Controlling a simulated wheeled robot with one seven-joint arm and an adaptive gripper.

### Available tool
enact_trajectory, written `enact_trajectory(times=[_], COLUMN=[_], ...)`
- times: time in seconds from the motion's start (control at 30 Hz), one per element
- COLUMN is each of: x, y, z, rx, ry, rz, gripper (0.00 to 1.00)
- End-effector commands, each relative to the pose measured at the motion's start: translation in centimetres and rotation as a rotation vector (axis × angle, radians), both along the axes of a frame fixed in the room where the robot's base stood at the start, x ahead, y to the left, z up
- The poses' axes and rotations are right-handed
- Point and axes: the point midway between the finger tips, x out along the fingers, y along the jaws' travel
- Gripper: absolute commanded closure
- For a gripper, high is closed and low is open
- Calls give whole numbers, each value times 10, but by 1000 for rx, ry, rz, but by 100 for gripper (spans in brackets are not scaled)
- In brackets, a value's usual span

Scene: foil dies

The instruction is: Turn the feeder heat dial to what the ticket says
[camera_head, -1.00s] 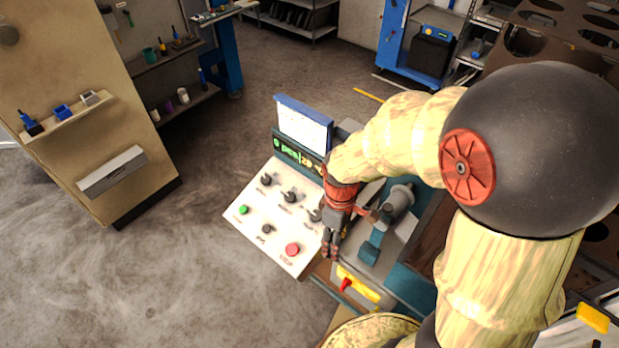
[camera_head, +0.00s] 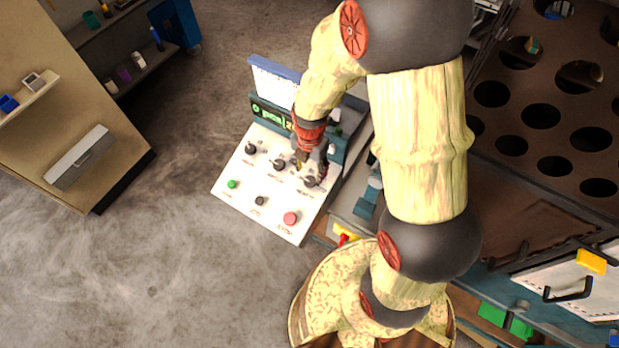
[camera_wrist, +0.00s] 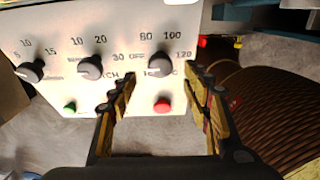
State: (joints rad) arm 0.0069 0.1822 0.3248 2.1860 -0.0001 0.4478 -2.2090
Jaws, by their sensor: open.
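The white control panel (camera_head: 240,187) carries a row of three dark dials. The right-hand dial (camera_wrist: 160,65) in the wrist view has marks 80, 100, 120 and OFF, with a partly hidden label ending in C. It also shows in the head view (camera_head: 310,182). My gripper (camera_head: 308,174) is open over this dial. In the wrist view its fingertips (camera_wrist: 161,76) lie to either side of the dial, with no clear contact. The dial's exact pointer setting is hard to tell. A white sheet on the raised board (camera_head: 274,86), perhaps the ticket, is too small to read.
The middle dial (camera_wrist: 91,68) and left dial (camera_wrist: 30,71) sit close by. A green button (camera_wrist: 70,107) and a red button (camera_wrist: 162,105) lie below. A green-lit display (camera_head: 268,115) stands behind the dials. Open floor lies left of the panel.

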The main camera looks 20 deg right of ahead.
Motion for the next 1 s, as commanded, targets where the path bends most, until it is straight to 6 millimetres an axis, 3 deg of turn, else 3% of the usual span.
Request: enact_trajectory(times=[0.2,0.4,0.73,1.0], x=[-1,0,0,0], y=[0,0,0,0], z=[-36,-54,-57,-57], rx=[1,0,0,-1], ry=[4,1,0,1], rz=[-2,-2,-3,-3], gripper=[51,51,51,66])
